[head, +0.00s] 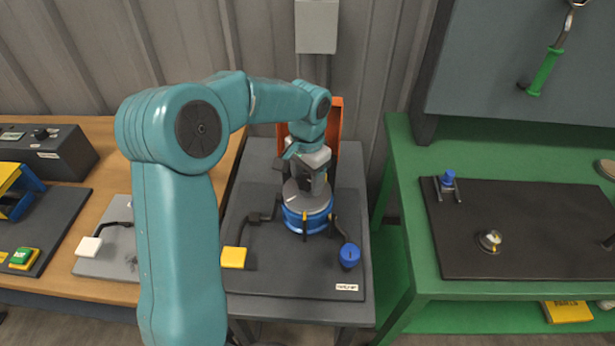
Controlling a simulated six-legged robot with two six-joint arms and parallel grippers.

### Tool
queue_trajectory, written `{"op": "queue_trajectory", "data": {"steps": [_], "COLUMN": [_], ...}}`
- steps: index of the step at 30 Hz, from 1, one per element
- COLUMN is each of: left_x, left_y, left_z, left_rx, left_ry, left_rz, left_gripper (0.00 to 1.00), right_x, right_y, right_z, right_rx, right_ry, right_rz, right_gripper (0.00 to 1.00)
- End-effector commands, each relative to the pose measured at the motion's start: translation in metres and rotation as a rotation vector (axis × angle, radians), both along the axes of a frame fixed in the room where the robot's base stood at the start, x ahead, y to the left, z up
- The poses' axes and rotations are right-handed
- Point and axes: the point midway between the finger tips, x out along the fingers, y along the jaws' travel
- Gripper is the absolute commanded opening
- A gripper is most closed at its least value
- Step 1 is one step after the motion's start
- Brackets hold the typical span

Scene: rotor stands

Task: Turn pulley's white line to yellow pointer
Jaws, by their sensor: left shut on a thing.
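The pulley is the round grey-topped piece with a blue body (305,216), standing on a dark base plate on the middle stand. My left gripper (315,185) points down onto the top of the pulley and is shut on its upper part. A small yellow mark, seemingly the pointer (304,217), shows at the pulley's front. The white line cannot be made out; the gripper may hide it. My right gripper is not in view.
A yellow block (233,257) and a blue knob (349,256) flank the pulley on the dark plate (290,283). An orange panel (334,130) stands behind. A green bench (410,255) is at right, a wooden bench (110,288) at left.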

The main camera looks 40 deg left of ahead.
Motion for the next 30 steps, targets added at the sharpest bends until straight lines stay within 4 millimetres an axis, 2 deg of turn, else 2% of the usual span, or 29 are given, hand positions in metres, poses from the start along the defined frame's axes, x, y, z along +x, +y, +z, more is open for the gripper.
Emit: {"op": "queue_trajectory", "data": {"steps": [1, 24, 30], "left_x": [0.000, 0.004, 0.004], "left_y": [-0.005, -0.004, -0.003], "left_z": [-0.001, 0.001, 0.003], "left_rx": [-0.010, -0.008, -0.009], "left_ry": [0.003, -0.009, -0.011], "left_rz": [0.042, 0.841, 0.936], "left_gripper": [0.42, 0.31, 0.31], "right_x": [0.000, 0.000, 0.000], "right_y": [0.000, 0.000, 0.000], "right_z": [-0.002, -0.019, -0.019], "right_rx": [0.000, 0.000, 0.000], "right_ry": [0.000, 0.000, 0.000], "right_rz": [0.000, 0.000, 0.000], "right_gripper": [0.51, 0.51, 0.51]}}
